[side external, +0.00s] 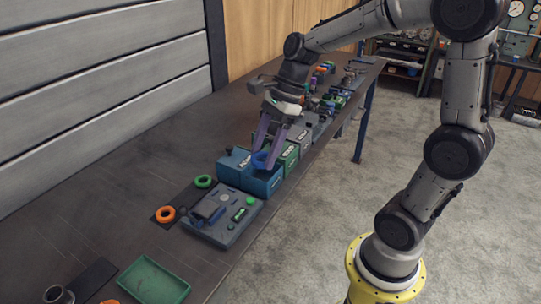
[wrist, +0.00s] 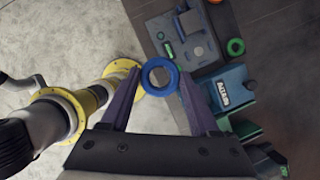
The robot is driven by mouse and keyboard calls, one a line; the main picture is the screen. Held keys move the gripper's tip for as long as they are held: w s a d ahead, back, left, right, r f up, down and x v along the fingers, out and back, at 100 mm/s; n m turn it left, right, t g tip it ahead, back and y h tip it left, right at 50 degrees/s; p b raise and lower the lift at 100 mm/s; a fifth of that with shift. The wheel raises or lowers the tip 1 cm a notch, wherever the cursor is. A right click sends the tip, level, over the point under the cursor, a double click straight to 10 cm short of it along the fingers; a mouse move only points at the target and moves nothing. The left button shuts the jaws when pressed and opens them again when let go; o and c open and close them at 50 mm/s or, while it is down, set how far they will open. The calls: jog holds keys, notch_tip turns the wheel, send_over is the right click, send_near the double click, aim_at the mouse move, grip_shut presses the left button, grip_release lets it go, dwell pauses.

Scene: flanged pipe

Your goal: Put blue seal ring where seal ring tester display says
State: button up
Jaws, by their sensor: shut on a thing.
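My gripper (side external: 264,156) is shut on the blue seal ring (side external: 260,162). In the wrist view the blue seal ring (wrist: 160,92) sits between the two purple fingertips. In the side view the ring appears over or close to a blue bin (side external: 264,184); its exact height above it is unclear. The seal ring tester (side external: 229,232) is a grey panel left of that bin, with a small display, buttons and a green part on top. The tester also shows at the top of the wrist view (wrist: 207,52). The display text is too small to read.
A green ring (side external: 204,181) and an orange ring (side external: 165,214) lie beside the tester. A labelled blue bin (wrist: 232,92) and a green bin (side external: 290,162) stand in a row. A green tray (side external: 153,280) lies near the front. The bench's left part is clear.

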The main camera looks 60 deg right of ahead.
jog(key=w+d+f+m, duration=0.1)
jog(key=w+d+f, duration=0.5)
jog(key=d, duration=0.5)
jog(key=shift+w+f, duration=0.35)
jog(key=shift+f, duration=0.35)
jog(key=shift+f, duration=2.1)
jog(key=shift+f, duration=1.65)
jog(key=o, duration=1.5)
jog(key=shift+o, duration=0.2)
jog(key=shift+s, duration=0.1)
